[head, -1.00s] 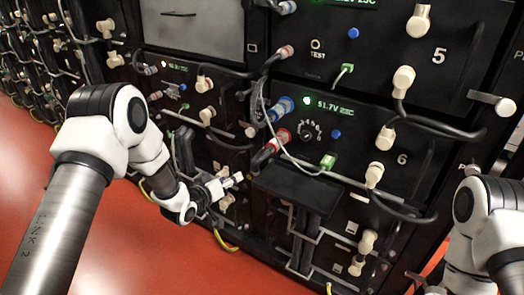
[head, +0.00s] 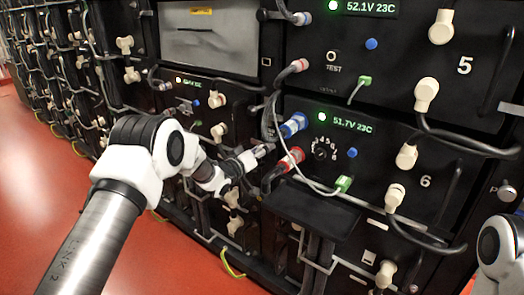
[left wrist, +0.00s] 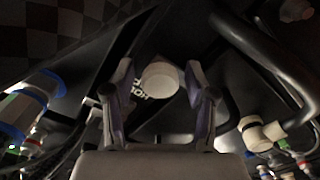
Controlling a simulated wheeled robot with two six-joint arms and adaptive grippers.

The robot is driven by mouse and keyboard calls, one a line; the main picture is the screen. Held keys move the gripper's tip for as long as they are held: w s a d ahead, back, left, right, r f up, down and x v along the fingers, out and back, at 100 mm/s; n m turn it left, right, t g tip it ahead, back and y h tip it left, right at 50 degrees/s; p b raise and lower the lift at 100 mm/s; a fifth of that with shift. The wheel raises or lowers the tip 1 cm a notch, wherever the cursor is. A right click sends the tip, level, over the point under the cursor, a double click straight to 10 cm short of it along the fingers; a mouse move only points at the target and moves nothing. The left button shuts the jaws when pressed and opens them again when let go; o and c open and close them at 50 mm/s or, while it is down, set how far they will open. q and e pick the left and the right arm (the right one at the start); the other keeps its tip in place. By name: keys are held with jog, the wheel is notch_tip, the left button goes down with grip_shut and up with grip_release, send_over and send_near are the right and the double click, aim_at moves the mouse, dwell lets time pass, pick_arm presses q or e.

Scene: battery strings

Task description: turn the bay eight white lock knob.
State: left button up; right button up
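In the left wrist view a round white knob (left wrist: 159,79) sits between the tips of my left gripper (left wrist: 160,92). The two fingers are spread, with a gap on each side of the knob; whether it reaches in between them is hard to tell. Partly hidden white letters show beside it on the dark panel. In the head view my left gripper (head: 262,153) is at the rack, left of the blue and red connectors, and its target is hidden there. No bay eight label is readable. My right gripper is out of view.
A blue connector (head: 293,125) and a red connector (head: 289,160) with cables are close right of my left gripper. A dark shelf (head: 312,208) juts out below. A thick black handle (left wrist: 265,65) curves by the right finger. Red floor (head: 50,200) is open at left.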

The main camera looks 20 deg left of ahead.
pick_arm(q)
grip_shut()
jog(key=shift+m, duration=0.5)
jog(key=m, duration=0.3)
jog(key=shift+s+r+m, duration=0.1)
jog(key=shift+m, duration=0.3)
jog(key=m, duration=0.4)
jog(key=shift+d+m, duration=0.1)
jog(key=shift+m, duration=0.2)
jog(key=m+b, duration=0.1)
jog(key=m, duration=0.3)
jog(key=m+b, duration=0.1)
jog(key=m, duration=0.3)
jog(key=shift+m, duration=0.3)
